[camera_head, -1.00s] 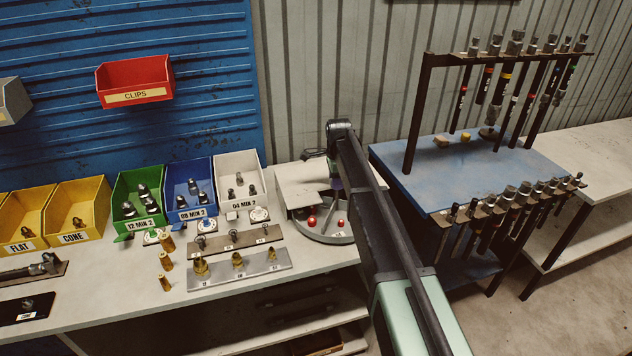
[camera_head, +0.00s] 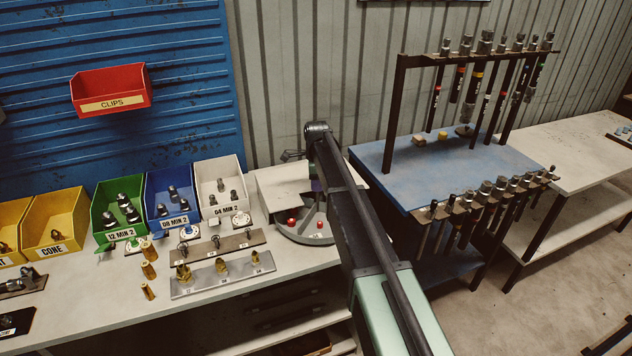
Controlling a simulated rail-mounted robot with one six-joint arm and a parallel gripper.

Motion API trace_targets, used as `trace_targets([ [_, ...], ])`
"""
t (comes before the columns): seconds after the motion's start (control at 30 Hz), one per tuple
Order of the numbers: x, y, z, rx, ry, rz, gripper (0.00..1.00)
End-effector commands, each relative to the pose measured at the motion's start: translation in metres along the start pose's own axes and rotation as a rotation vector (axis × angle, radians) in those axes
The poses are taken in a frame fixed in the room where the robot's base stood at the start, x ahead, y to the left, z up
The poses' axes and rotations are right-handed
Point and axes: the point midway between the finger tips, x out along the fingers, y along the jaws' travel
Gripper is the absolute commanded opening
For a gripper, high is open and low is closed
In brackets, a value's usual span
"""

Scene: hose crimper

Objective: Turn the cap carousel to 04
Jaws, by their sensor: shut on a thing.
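The cap carousel (camera_head: 300,237) is a round grey tray on the bench's right end, partly under a pale cover. Two red caps (camera_head: 292,222) show in its open front part, along with a small white label too small to read. My arm comes from the lower right and hides the carousel's right side. My gripper (camera_head: 317,204) points down over the carousel, mostly hidden behind the arm. It is shut on a part of the carousel near its middle; the grip itself is hard to see.
Left of the carousel stand a white bin marked 04 MIN 2 (camera_head: 226,210), a blue bin (camera_head: 172,222) and a green bin (camera_head: 121,236). Racks with brass fittings (camera_head: 222,266) lie in front. A blue table (camera_head: 480,158) with hose racks stands right of my arm.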

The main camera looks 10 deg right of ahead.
Motion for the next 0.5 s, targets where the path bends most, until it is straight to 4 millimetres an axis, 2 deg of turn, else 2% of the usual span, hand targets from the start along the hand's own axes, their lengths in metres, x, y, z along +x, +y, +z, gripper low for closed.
trace_targets([
  [0.03, 0.0002, 0.0006, 0.0, 0.0, 0.0, 0.001, 0.47],
  [0.17, 0.0002, 0.0004, 0.0, -0.001, 0.0, 0.001, 0.67],
  [0.5, -0.0053, 0.0001, 0.0001, -0.001, 0.0, 0.0, 0.68],
])
